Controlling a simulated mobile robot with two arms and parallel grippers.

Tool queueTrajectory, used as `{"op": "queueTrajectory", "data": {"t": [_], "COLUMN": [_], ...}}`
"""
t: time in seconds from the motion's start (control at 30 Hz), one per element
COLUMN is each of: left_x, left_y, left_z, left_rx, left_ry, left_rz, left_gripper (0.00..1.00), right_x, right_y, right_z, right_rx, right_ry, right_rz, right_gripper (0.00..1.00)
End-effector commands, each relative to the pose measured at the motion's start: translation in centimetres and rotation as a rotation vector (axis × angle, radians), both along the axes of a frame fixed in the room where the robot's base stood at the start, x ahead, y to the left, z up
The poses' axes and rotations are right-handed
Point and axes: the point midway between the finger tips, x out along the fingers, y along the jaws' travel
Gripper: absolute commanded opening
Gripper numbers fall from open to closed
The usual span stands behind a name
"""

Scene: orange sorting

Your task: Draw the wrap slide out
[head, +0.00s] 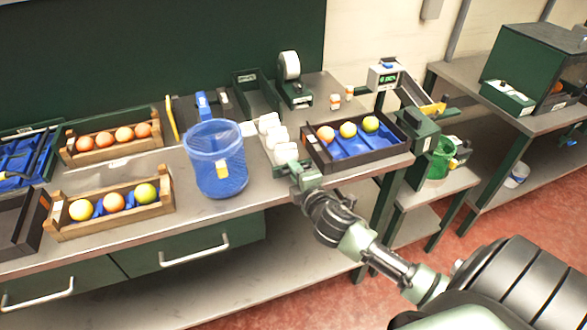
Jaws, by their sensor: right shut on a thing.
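The wrap slide (267,147) is a narrow holder on the bench, between the blue mesh basket and the dark tray of fruit. Several white wraps (275,131) sit in a row along it. My right gripper (300,172) is shut on the slide's near end, at the bench's front edge, and hides that end. My right arm reaches in from the lower right. My left gripper is not in view.
A blue mesh basket (217,160) stands close left of the slide. A dark tray (358,143) with a blue liner and three fruits stands close right. Wooden crates (112,212) of fruit are at left. A tape dispenser (292,85) stands behind.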

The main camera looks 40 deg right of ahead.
Motion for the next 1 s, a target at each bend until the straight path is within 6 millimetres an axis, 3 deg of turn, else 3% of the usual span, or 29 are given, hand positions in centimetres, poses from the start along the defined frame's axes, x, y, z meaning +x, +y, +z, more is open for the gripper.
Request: {"op": "queueTrajectory", "data": {"t": [0.17,0.2,0.27,0.67,1.0], "left_x": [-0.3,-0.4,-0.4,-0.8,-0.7], "left_y": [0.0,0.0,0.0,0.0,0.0], "left_z": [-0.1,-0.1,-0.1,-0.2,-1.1], "left_rx": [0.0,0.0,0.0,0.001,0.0], "left_ry": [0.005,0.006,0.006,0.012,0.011], "left_rz": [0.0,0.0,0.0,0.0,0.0], "left_gripper": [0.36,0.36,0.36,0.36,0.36], "right_x": [-0.2,-0.2,-0.2,-0.7,-5.9], "right_y": [0.2,0.2,0.2,0.2,1.4], "right_z": [-0.5,-0.5,-0.5,-0.3,0.7], "right_rx": [0.004,0.004,0.003,0.002,0.001], "right_ry": [0.009,0.01,0.011,0.007,0.008], "right_rz": [0.002,0.002,0.002,0.002,0.001], "right_gripper": [0.0,0.18,0.34,0.34,0.34]}}
